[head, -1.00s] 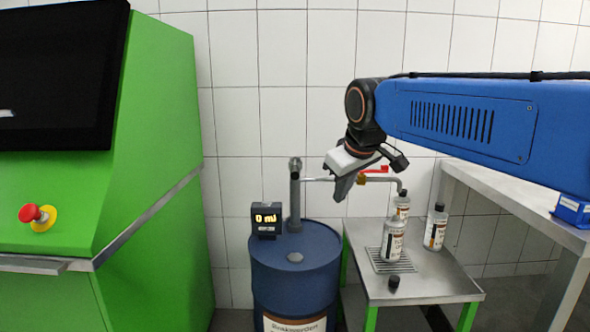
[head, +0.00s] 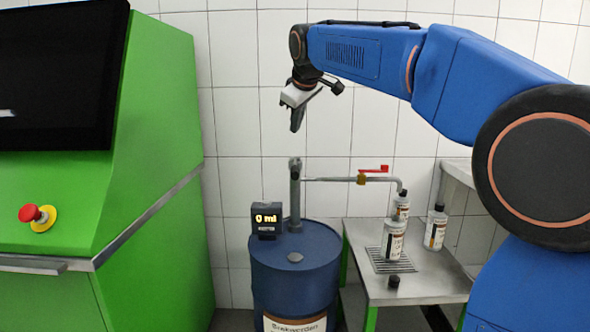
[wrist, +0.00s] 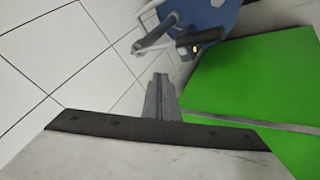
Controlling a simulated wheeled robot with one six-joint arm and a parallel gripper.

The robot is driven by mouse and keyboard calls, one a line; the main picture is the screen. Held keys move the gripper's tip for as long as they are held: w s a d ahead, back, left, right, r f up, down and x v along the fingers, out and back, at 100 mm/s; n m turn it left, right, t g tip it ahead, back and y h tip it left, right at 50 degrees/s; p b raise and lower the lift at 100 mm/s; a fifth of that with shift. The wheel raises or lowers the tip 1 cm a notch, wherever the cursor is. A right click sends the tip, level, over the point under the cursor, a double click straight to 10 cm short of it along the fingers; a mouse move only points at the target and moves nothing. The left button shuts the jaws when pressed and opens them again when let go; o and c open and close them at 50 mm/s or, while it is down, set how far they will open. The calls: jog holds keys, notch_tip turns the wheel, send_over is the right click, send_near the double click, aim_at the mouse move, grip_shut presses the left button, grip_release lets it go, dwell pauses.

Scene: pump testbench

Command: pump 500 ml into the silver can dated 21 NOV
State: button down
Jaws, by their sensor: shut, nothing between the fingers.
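My gripper (head: 296,122) is shut and empty, in the air above the blue drum (head: 294,278), over the top of the grey upright pump (head: 295,193). The wrist view shows its closed fingers (wrist: 160,88) pointing toward the pump. The display (head: 266,220) on the drum reads 0 ml. A pipe with a red valve handle (head: 373,169) runs right to a downward spout. Under the spout an open-looking silver can (head: 393,241) stands on the drip grate (head: 379,262). Two more silver cans with dark caps, one behind it (head: 401,207) and one to the right (head: 436,230), stand nearby. Label dates are too small to read.
A loose black cap (head: 393,283) lies on the metal table (head: 430,285) in front of the grate. A green cabinet (head: 150,150) with a red emergency button (head: 30,213) stands left. A shelf (head: 458,171) is at the right, partly hidden by my arm.

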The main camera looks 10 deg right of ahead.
aim_at(296, 168)
dwell(0.3)
jog(key=shift+s+a+f, duration=0.1)
jog(key=shift+s+f, duration=0.05)
jog(key=shift+f, duration=1.3)
jog(key=shift+s+d+f, duration=0.1)
jog(key=shift+s+f, duration=0.05)
jog(key=shift+f, duration=1.3)
jog(key=shift+s+a+f, duration=0.1)
jog(key=shift+s+f, duration=0.05)
jog(key=shift+f, duration=1.3)
jog(key=shift+f, duration=0.15)
jog(key=shift+f, duration=0.25)
